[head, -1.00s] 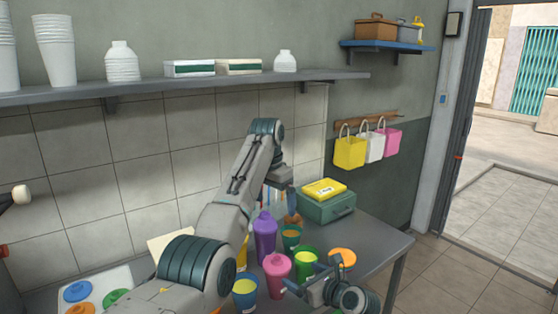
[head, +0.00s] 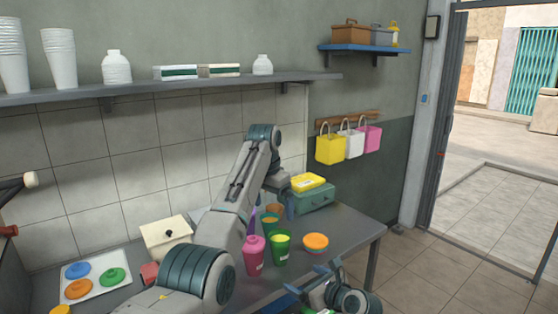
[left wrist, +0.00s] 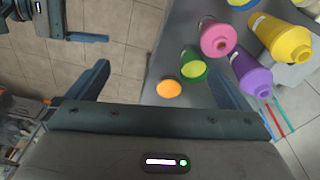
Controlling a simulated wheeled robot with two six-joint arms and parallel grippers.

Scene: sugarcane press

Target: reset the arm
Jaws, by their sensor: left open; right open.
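My left gripper (head: 287,203) hangs over the table near the green box, partly hidden by its own arm in the head view. In the left wrist view its two fingers (left wrist: 160,68) are spread, with nothing held between them. My right gripper (head: 314,279) is low at the bottom of the head view, in front of the table, its fingers apart and empty. Part of the right arm also shows at the top left of the left wrist view (left wrist: 62,22).
The table (head: 345,232) holds a pink lidded cup (head: 253,255), green cup (head: 278,250), orange lid (head: 315,241) and green box (head: 313,198). In the left wrist view are a purple lidded cup (left wrist: 252,75) and yellow one (left wrist: 283,40). A wall shelf (head: 200,84) runs above.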

